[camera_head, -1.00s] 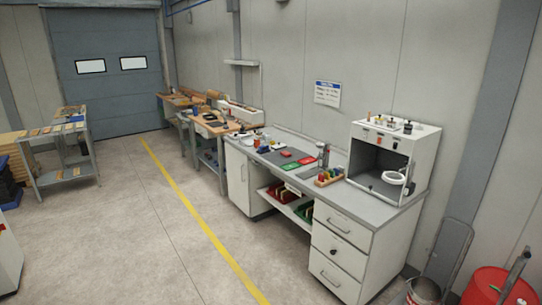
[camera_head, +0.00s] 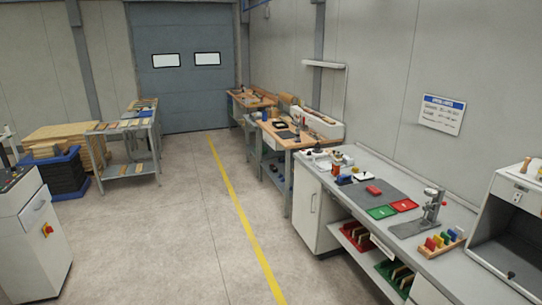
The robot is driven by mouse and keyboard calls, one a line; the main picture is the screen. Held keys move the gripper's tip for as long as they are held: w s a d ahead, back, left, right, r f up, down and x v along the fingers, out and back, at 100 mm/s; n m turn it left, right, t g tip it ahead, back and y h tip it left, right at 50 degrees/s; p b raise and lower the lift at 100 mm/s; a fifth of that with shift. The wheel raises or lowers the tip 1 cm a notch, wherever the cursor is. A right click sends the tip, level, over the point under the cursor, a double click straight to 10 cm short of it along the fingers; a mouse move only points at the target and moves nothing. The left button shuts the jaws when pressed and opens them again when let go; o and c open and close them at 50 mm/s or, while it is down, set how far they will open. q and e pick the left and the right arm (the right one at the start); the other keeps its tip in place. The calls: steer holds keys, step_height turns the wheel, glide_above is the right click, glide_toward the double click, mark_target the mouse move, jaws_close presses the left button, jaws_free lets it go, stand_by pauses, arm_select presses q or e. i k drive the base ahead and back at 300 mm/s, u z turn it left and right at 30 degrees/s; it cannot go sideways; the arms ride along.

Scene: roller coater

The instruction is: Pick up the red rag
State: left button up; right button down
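A small red item (camera_head: 374,190), which looks like a folded red rag, lies on a dark grey mat (camera_head: 390,194) on the long grey workbench at the right. It is too small to tell its material for sure. A flat red tray (camera_head: 404,205) and a flat green tray (camera_head: 381,212) lie just in front of it, at the mat's near edge. Neither of my grippers is in view.
A grey stand tool (camera_head: 432,207) and a rack of coloured pieces (camera_head: 441,242) stand on the workbench (camera_head: 447,268). A white machine (camera_head: 32,240) is at the left, before a shelf cart (camera_head: 125,150). The floor (camera_head: 165,235) between is clear.

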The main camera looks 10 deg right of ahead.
mark_target(373, 190)
steer(key=u, duration=0.05)
steer(key=i, duration=2)
steer(key=z, duration=0.6)
steer(key=i, duration=1.25)
steer(key=z, duration=1.55)
steer(key=i, duration=1.05)
steer(key=z, duration=0.65)
